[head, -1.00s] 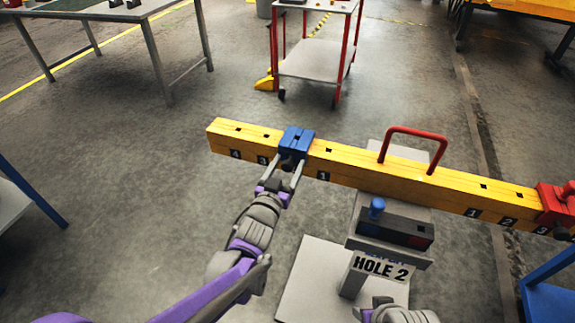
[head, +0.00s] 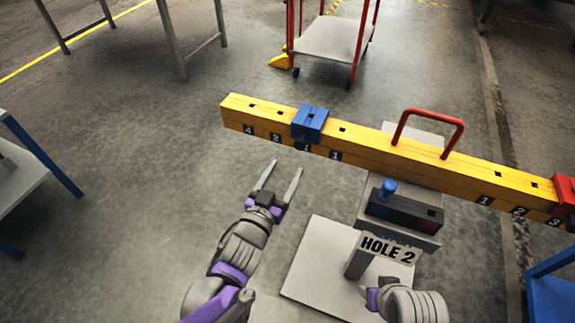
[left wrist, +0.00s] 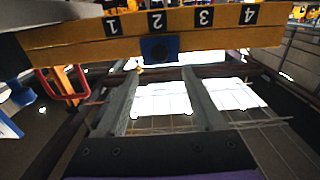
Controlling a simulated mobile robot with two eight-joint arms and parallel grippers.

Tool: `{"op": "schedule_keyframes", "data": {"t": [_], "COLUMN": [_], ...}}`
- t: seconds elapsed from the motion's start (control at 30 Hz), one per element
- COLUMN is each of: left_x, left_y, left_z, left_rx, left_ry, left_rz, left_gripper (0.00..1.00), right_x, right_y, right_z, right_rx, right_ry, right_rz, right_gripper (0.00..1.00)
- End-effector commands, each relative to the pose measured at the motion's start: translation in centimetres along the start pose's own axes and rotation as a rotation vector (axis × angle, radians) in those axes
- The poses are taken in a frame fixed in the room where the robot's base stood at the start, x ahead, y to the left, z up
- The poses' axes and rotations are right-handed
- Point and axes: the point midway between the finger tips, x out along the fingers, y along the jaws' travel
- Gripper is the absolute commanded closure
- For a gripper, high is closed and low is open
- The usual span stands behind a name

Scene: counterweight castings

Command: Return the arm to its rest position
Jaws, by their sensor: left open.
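My left gripper (head: 282,170) is open and empty, its two fingers apart and pointing up toward the beam, below the blue block (head: 311,121) with a gap between. The blue block sits on the left arm of the yellow beam (head: 385,162), and in the left wrist view it (left wrist: 159,48) lines up with label 2. The open fingers also show in the left wrist view (left wrist: 160,76), with nothing between them. My right gripper (head: 373,298) shows only partly at the bottom edge; its fingers cannot be made out.
A stand with a "HOLE 2" sign (head: 389,248) rises from a pale base plate (head: 318,262) under the beam. A red handle (head: 430,114) tops the beam, and a red block (head: 566,192) is at its right end. Blue-legged tables flank me. Floor left of my left gripper is clear.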

Motion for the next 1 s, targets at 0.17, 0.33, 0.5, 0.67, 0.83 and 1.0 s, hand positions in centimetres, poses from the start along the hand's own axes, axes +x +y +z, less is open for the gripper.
{"op": "schedule_keyframes", "data": {"t": [0.17, 0.33, 0.5, 0.67, 0.83, 1.0], "left_x": [0.0, 0.0, -0.2, -2.9, -10.2, -17.6], "left_y": [0.0, 0.0, -0.5, -4.4, -8.2, -8.2], "left_z": [0.0, 0.0, 0.2, 2.2, 6.7, 10.0], "left_rx": [0.0, 0.0, 0.0, -0.008, -0.05, -0.109], "left_ry": [0.0, 0.0, -0.021, -0.206, -0.567, -0.861], "left_rz": [0.0, 0.0, -0.018, -0.148, -0.299, -0.332], "left_gripper": [0.3, 0.3, 0.3, 0.3, 0.3, 0.3], "right_x": [0.0, 0.0, 0.0, 0.0, 0.0, 0.0], "right_y": [0.0, 0.0, 0.0, 0.0, 0.0, 0.0], "right_z": [0.0, 0.0, 0.0, 0.0, 0.0, 0.0], "right_rx": [0.0, 0.0, 0.0, 0.0, 0.0, 0.0], "right_ry": [0.0, 0.0, 0.0, 0.0, 0.0, 0.0], "right_rz": [0.0, 0.0, 0.0, 0.0, 0.0, 0.0], "right_gripper": [0.5, 0.5, 0.5, 0.5, 0.5, 0.5]}}
